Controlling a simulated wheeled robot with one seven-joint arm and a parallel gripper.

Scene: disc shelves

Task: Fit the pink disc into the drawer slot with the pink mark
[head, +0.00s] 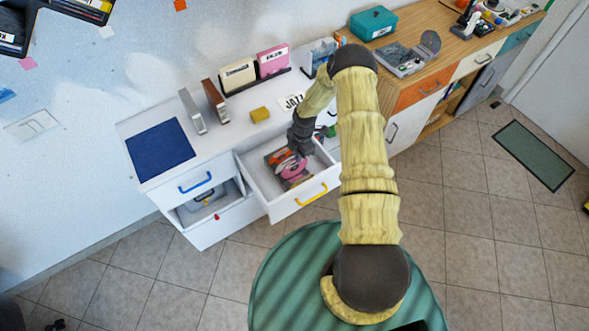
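The pink disc (297,170) shows just below my gripper (301,154), over the open drawer with the yellow handle (309,198). My gripper points down into this drawer from above, at its right half. Its fingers are small and dark, and I cannot tell whether they are open or shut on the disc. Flat grey, orange and red items (279,157) lie in the drawer beside and under the disc. No pink slot mark can be made out at this size; my gripper and the disc cover part of the drawer's inside.
A drawer with a blue handle (196,182) is at left. The wooden counter (430,72) stands at right.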

